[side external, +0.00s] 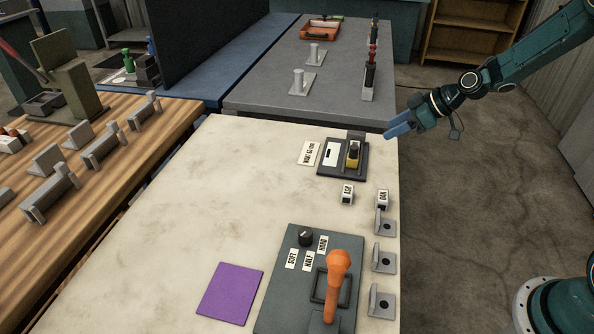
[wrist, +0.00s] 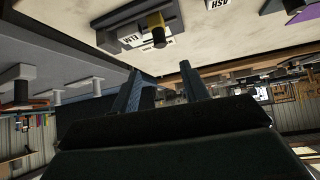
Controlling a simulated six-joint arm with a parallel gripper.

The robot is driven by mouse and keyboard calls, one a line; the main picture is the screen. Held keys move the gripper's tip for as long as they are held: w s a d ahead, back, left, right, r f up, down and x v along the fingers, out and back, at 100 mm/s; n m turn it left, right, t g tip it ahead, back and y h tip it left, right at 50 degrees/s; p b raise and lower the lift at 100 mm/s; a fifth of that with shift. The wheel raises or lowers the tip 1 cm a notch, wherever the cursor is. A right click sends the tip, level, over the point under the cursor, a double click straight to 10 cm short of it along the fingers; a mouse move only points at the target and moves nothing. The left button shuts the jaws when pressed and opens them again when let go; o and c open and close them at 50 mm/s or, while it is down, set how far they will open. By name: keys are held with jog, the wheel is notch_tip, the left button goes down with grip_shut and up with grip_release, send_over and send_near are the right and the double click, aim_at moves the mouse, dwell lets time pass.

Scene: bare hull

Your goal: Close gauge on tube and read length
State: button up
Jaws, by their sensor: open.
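A dark gauge-like fixture (side external: 328,172) sits near the far right corner of the pale table. It carries a grey upright block and a short yellow-and-black piece (side external: 353,154). I cannot tell which part is the tube or whether the jaws touch it. In the wrist view the fixture (wrist: 120,33) appears upside down, with a label reading ELM and the yellow-and-black piece (wrist: 156,28). My gripper (side external: 396,130) is in the air beyond the table's right edge, to the right of the fixture. Its blue fingers (wrist: 163,82) are apart with nothing between them.
White blocks marked ASH (side external: 347,195) and OAK (side external: 383,199) stand nearer, above several grey brackets (side external: 383,260). A panel with an orange-handled lever (side external: 337,275) and a dial is at the front, beside a purple square (side external: 229,294). The table's left middle is clear.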

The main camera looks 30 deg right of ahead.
aim_at(356, 147)
jog(key=x, duration=1.3)
jog(key=shift+w+a+f, duration=0.15)
jog(key=shift+a, duration=0.05)
jog(key=c, duration=0.7)
